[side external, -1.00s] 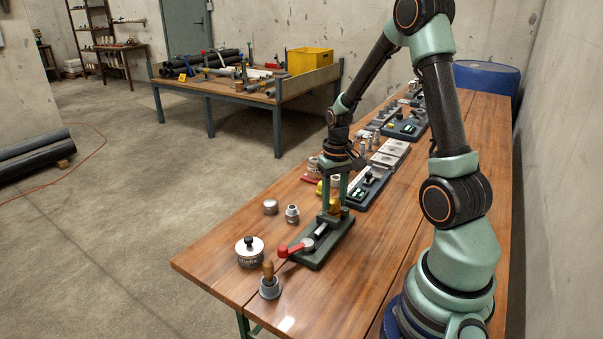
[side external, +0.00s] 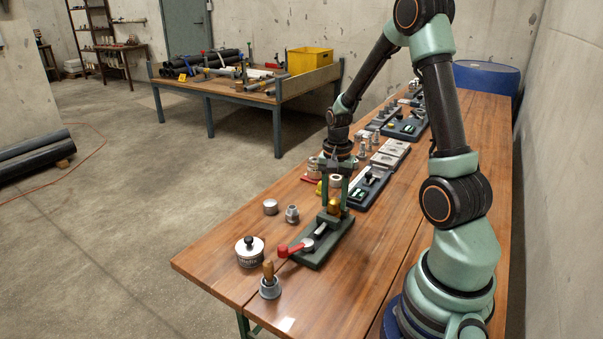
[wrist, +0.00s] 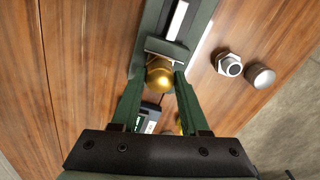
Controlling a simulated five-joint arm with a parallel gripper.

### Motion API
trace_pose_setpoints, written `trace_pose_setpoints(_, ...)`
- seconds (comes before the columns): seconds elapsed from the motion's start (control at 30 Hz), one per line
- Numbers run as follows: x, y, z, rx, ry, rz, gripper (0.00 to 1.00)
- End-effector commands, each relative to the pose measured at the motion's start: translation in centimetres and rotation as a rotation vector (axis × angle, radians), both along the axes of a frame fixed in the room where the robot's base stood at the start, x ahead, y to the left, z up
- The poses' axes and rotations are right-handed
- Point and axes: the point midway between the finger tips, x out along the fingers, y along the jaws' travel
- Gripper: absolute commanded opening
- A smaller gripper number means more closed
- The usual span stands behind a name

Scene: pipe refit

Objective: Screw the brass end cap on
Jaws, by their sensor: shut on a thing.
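The brass end cap (wrist: 159,76) shows as a rounded gold dome in the wrist view, at the end of a green clamp fixture (wrist: 150,25). In the side view the brass cap (side external: 333,207) is small, at the far end of the fixture (side external: 312,262), which has a red-handled lever (side external: 292,248). My gripper (wrist: 160,76) points down, with one green finger on each side of the cap, and is shut on it. The cap hides what is under it, so I cannot tell how far its thread is engaged.
A hex fitting (wrist: 229,65) and a round grey cap (wrist: 261,76) stand beside the fixture. A lidded tin (side external: 250,252) and a wooden-handled tool in a cup (side external: 269,281) are near the front edge. Trays of parts (side external: 368,187) line the bench behind.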

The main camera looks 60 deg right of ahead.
Motion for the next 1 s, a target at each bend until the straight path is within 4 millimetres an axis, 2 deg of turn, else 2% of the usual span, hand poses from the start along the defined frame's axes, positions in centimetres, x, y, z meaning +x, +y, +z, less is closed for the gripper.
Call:
trace_pose_setpoints(0.2, 0.06, -0.05, 0.03, -0.001, -0.002, -0.216, 0.0)
trace_pose_setpoints(0.63, 0.06, -0.05, 0.03, -0.001, -0.002, -0.304, 0.0)
trace_pose_setpoints(1.0, 0.07, -0.06, 0.01, -0.001, -0.002, -0.728, 0.0)
